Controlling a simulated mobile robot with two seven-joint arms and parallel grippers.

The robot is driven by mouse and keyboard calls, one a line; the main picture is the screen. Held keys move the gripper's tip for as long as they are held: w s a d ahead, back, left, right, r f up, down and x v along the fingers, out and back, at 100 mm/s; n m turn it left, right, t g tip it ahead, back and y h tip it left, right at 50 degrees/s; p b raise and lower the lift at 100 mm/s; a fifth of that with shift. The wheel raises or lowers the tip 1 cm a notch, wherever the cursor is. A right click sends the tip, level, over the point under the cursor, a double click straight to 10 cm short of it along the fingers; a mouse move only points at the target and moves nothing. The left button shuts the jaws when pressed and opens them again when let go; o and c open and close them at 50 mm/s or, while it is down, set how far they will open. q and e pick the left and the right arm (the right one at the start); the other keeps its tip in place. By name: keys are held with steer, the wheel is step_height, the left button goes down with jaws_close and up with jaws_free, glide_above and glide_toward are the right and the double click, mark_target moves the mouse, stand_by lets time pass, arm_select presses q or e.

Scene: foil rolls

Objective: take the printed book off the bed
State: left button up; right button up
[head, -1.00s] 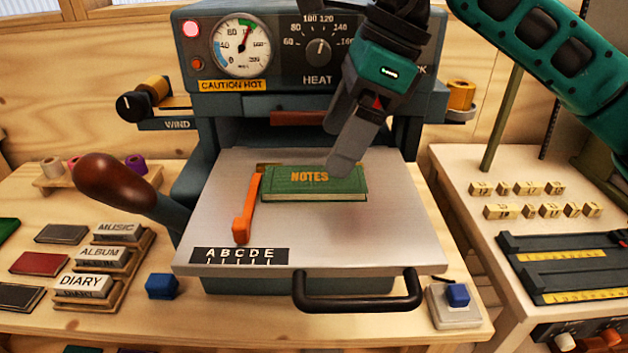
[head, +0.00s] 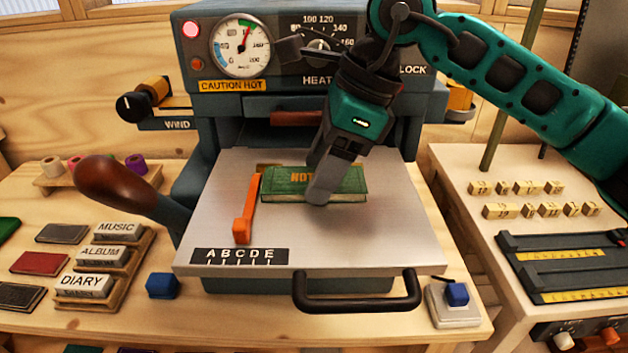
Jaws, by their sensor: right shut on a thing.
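The green printed book (head: 347,183) lies on the grey metal bed (head: 225,215) of the press, with gold lettering on its cover. The word is partly hidden by my gripper; only its first letters show. My right gripper (head: 318,190) comes down from above and is shut on the book, its near finger over the front edge by the middle. The far finger is mostly hidden. The book appears flat on the bed. The left gripper is not in view.
An orange stop (head: 245,210) stands along the book's left side. The press body, marked CAUTION HOT (head: 232,86), rises behind. A black handle (head: 357,305) sticks out at the front and a brown-knobbed lever (head: 115,187) at the left.

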steer(key=c, duration=0.5)
steer(key=shift+r, duration=0.15)
